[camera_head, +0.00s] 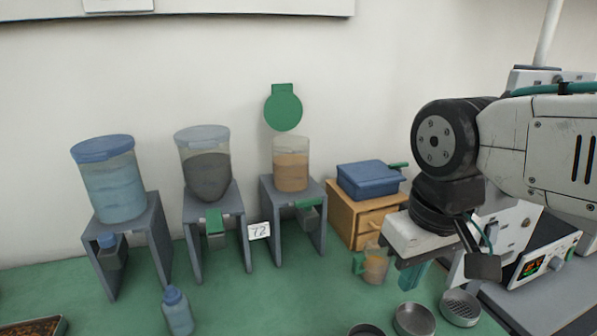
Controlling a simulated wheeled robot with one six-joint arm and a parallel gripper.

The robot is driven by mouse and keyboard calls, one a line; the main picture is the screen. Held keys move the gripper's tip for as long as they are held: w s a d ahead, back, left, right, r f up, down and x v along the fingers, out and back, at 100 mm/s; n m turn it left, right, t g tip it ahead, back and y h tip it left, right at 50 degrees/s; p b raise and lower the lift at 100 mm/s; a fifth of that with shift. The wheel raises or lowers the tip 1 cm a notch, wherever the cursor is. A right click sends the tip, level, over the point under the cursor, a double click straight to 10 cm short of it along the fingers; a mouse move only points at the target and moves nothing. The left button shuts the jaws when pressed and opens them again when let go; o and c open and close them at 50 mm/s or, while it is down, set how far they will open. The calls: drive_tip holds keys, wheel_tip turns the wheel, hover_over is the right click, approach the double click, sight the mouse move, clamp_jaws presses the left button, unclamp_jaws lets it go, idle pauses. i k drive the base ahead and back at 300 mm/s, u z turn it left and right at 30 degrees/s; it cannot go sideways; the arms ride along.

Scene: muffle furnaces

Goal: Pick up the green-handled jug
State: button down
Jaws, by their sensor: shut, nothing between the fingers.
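The green-handled jug (376,266) stands on the green bench top in front of the wooden drawer box. It is a small clear jug with orange-brown contents, and its green handle (358,263) points left. My gripper (412,277) is just to the right of the jug, its green fingers pointing down, shut and empty. The white gripper body overlaps the jug's upper right side in the picture. I cannot tell whether the fingers touch the jug.
Grey stands with clear containers (112,188) line the back left. A blue box (369,180) sits on the wooden drawer box (342,214). Round metal dishes (414,320) lie in front of my gripper. A blue bottle (178,313) stands front left. The bench between bottle and jug is clear.

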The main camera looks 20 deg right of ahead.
sight(376, 264)
drive_tip(key=k, duration=0.5)
drive_tip(key=u, duration=1.95)
drive_tip(key=k, duration=1.1)
drive_tip(key=z, duration=1.95)
drive_tip(key=i, duration=1)
